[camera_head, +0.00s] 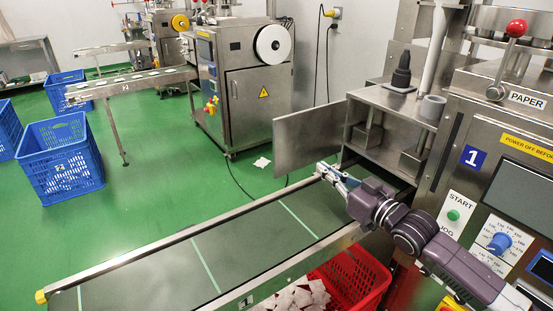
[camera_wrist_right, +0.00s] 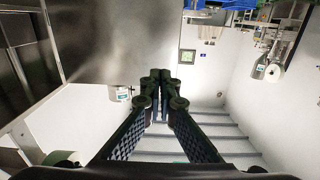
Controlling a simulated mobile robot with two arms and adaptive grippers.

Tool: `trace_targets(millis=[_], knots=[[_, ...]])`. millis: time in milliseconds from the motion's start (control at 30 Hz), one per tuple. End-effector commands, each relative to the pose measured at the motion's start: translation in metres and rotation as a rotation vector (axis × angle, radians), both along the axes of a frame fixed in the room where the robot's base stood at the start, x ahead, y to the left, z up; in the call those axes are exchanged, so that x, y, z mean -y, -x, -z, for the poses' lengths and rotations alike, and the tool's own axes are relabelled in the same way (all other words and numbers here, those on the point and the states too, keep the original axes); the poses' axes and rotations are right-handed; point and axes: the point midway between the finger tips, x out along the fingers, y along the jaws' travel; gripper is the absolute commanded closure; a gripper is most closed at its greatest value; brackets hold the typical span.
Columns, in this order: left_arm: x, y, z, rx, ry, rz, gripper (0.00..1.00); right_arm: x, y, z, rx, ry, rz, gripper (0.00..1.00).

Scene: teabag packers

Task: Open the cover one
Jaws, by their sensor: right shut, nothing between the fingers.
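The cover, a flat grey metal panel (camera_head: 308,138), stands swung out to the left from the metal housing of machine 1, with the compartment behind it exposed. A large metal surface, which looks like the cover, fills the upper left of the right wrist view (camera_wrist_right: 115,40). My right gripper (camera_head: 326,171) is by the lower edge of the panel, above the far end of the conveyor. In the right wrist view its fingers (camera_wrist_right: 160,76) are shut together and empty. I cannot tell whether they touch the panel. My left gripper is not in view.
A conveyor (camera_head: 150,272) runs below my right arm. A red crate (camera_head: 375,280) with white packets is in front of it. The machine's control panel (camera_head: 490,215) is close on the right. Blue crates (camera_head: 60,158) stand on the open green floor at left.

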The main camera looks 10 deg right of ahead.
Motion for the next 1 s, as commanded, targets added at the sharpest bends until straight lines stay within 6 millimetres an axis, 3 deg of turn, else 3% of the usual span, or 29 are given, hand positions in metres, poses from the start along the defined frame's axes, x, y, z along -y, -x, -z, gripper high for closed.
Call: trace_targets(millis=[267,1000], knots=[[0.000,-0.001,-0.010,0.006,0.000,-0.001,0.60,-0.006,-0.017,-0.002,0.007,0.009,0.002,1.00],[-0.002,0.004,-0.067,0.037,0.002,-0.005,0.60,-0.044,-0.117,-0.001,0.005,0.009,0.001,1.00]])
